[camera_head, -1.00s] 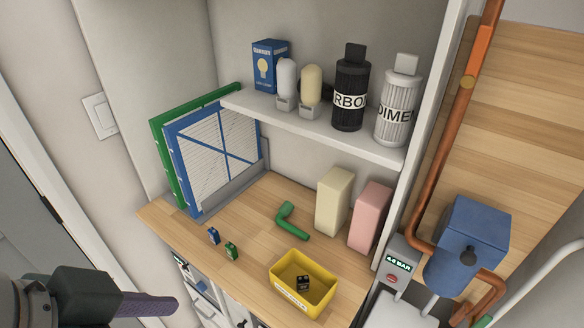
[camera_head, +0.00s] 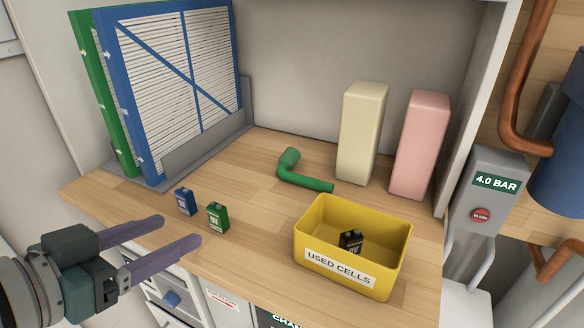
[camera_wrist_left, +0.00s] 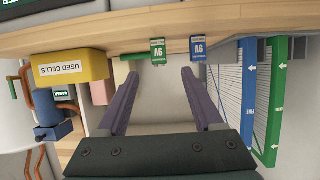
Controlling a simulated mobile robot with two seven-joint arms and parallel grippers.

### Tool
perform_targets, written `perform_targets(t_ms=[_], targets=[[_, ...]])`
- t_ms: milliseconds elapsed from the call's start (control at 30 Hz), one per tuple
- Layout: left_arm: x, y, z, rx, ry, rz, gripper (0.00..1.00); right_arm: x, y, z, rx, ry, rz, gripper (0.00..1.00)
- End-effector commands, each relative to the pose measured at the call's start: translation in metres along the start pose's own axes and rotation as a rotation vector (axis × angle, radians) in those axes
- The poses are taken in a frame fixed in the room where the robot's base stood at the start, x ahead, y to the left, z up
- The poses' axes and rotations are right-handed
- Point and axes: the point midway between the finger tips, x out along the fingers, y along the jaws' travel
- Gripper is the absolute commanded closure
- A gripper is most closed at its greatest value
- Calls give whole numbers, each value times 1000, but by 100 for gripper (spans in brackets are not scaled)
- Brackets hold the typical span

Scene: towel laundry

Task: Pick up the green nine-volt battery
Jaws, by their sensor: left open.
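The green nine-volt battery (camera_head: 218,217) stands upright near the front edge of the wooden counter. A blue nine-volt battery (camera_head: 185,201) stands just left of it. In the left wrist view, the green battery (camera_wrist_left: 158,52) and the blue battery (camera_wrist_left: 198,48) appear upside down, beyond the fingertips. My left gripper (camera_head: 181,231) is open and empty, in front of the counter edge, with its purple fingers pointing toward the batteries and touching neither. It also shows in the left wrist view (camera_wrist_left: 160,72). My right gripper is not in view.
A yellow "USED CELLS" bin (camera_head: 318,265) with a black battery (camera_head: 350,241) inside stands to the right. A green elbow pipe (camera_head: 305,178) lies behind. Blue and green framed filters (camera_head: 165,90) stand at back left. Cream (camera_head: 361,135) and pink (camera_head: 419,145) blocks stand at the back.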

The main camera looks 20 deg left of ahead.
Motion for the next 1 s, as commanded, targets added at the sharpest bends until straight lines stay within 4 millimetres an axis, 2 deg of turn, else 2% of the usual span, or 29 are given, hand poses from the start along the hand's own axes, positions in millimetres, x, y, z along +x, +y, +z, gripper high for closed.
perform_targets(t_ms=[100, 367, 600, 900, 1000], targets=[[17, 0, -1, -3, 1, 1, 32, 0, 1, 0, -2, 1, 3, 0], [39, 1, -4, -1, 1, 2, 32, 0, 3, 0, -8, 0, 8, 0], [73, 1, -5, -2, 0, 2, 32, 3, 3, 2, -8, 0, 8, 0], [79, 1, -5, 0, -2, 2, 32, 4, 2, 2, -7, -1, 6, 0], [79, 1, -5, 0, -2, 2, 41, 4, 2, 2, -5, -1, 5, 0]])
